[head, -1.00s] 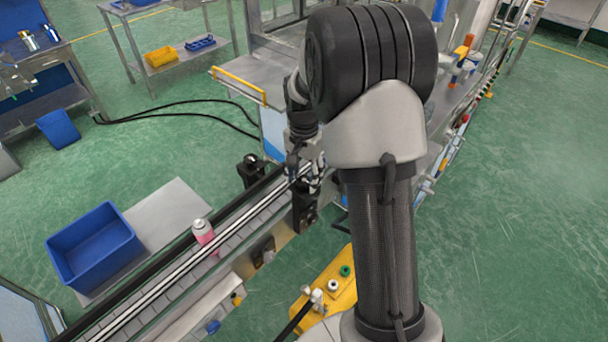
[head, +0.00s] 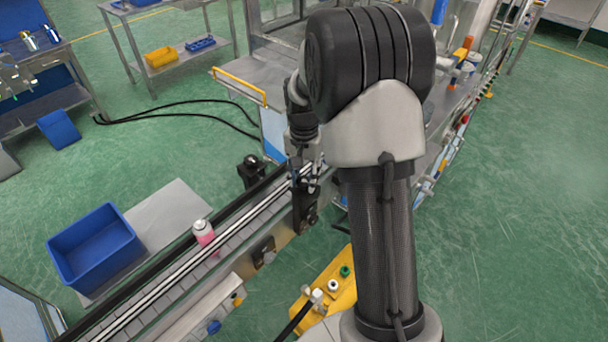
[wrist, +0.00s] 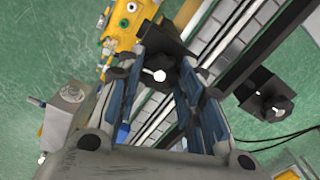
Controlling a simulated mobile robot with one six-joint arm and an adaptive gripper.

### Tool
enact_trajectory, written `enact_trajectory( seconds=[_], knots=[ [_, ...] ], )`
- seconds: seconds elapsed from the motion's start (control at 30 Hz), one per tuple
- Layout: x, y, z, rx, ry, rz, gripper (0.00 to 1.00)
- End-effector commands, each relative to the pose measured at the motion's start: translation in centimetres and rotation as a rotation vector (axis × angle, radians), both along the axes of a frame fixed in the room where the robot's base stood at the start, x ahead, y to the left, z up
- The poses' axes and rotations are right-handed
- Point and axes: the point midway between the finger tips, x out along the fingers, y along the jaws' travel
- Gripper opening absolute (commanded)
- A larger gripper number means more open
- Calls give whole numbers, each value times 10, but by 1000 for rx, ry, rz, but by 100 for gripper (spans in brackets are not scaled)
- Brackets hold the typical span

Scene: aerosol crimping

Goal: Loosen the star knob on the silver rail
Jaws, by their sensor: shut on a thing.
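The silver rail (head: 170,277) runs along the conveyor from lower left to upper middle in the head view. My gripper (head: 306,180) is at its far end, above a black bracket block (head: 304,214). In the wrist view my gripper (wrist: 160,82) has its blue-padded fingers on either side of a small pale knob (wrist: 158,75), with the black block (wrist: 165,50) behind. The fingers are shut on this knob. Its star shape is not clear. The head view does not show the grip clearly.
A pink can (head: 203,233) stands upright on the belt. A blue bin (head: 95,245) is at left. A yellow box (head: 335,281) with buttons is near my base.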

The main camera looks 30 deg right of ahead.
Motion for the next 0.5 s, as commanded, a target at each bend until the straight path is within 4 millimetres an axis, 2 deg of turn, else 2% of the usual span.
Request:
enact_trajectory(
  seconds=[0.5],
  knots=[
    [0, 0, 1, 1, 1, 464, 10]
  ],
)
